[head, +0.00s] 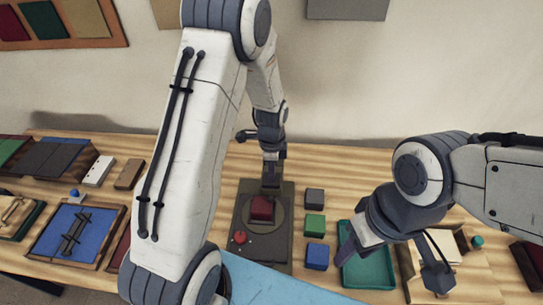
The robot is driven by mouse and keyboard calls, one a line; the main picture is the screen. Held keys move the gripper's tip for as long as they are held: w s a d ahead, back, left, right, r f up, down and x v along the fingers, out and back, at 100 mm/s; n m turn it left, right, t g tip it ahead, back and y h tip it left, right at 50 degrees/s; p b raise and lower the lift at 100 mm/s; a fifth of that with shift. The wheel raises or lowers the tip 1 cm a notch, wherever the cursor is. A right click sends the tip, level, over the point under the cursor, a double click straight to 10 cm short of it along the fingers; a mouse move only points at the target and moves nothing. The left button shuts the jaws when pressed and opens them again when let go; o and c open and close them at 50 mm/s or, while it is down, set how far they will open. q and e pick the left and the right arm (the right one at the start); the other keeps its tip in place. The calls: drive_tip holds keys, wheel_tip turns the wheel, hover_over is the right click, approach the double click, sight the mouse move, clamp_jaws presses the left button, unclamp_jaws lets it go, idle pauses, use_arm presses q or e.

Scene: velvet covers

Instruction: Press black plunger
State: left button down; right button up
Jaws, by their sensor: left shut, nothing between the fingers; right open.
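A dark press-like device (282,254) with a flat base and a round plate stands mid-table. A dark red block (261,209) sits on its plate. A dark upright piece (271,183) rises behind the block; it may be the black plunger, but I cannot tell for sure. My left gripper (272,157) is shut and empty, pointing down right above this dark piece. I cannot tell whether they touch. A red knob (240,237) is at the device's front left. My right gripper (393,264) is open and empty, above the teal tray and a light wooden box.
Grey (314,197), green (315,225) and blue (317,257) blocks stand in a column right of the device. The teal tray (378,275) and light wooden box (412,285) lie further right. A blue panel in a frame (50,232) lies left. My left arm hides part of the table.

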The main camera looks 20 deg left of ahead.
use_arm(q)
wheel_tip(320, 180, up, 4)
drive_tip(key=p, duration=0.3)
drive_tip(key=shift+r, duration=0.35)
wheel_tip(320, 180, up, 9)
drive_tip(key=b, duration=0.3)
drive_tip(key=shift+r, duration=0.15)
